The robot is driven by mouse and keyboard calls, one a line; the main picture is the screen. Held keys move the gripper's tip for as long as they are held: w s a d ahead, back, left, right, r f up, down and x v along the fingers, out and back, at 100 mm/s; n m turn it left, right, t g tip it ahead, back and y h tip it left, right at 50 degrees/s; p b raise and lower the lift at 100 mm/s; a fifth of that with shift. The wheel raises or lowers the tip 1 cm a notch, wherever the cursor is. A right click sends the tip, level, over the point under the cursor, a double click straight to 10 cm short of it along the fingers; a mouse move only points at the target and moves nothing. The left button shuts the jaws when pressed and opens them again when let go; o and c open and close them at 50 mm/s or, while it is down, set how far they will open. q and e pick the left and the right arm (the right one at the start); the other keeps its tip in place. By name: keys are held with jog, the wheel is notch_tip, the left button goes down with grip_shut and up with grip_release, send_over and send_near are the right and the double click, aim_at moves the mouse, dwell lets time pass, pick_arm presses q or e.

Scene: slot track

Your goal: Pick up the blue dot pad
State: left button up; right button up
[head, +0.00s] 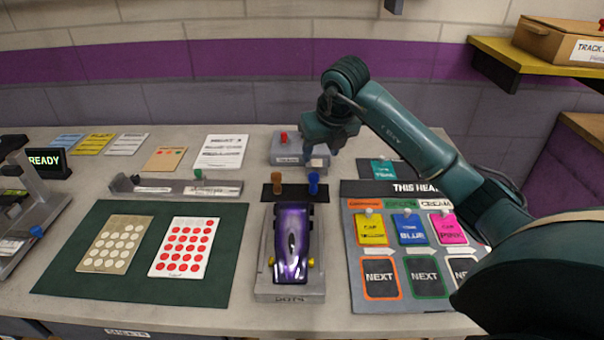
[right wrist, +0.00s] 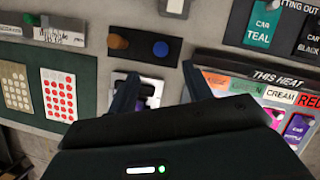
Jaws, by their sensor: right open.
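A small blue round-topped knob (head: 313,183), which I take for the blue dot pad, stands upright at the right end of a black strip (head: 295,193). A brown-orange knob (head: 277,185) stands at its left end. Both also show in the right wrist view, the blue one (right wrist: 160,48) beyond the fingertips and the brown one (right wrist: 118,42) to its left. My right gripper (head: 318,150) is open and empty, higher in the head view than the blue knob and apart from it. Its two fingers (right wrist: 158,85) spread in the right wrist view. My left gripper is not in view.
A purple car (head: 291,240) sits on a grey stand right in front of the knobs. A grey box with a red button (head: 283,136) is behind them. A heat board (head: 360,292) lies to the right; a green mat (head: 70,279) with two dotted cards lies left.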

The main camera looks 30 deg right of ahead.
aim_at(316, 176)
jog(key=x, duration=0.6)
jog(key=shift+s+f, duration=0.1)
jog(key=shift+f, duration=0.3)
jog(key=shift+f+p, duration=0.35)
jog(key=shift+f, duration=0.15)
jog(key=x, duration=0.4)
jog(key=shift+d+f+p, duration=0.1)
jog(key=shift+f+p, duration=0.15)
jog(key=shift+p, duration=0.15)
jog(key=shift+w+f, duration=0.25)
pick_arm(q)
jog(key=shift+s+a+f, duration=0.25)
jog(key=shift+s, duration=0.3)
pick_arm(e)
jog(key=shift+c, duration=0.3)
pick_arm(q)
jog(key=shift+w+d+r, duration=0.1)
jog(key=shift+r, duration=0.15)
pick_arm(e)
jog(key=c, duration=1)
jog(key=shift+r, duration=0.1)
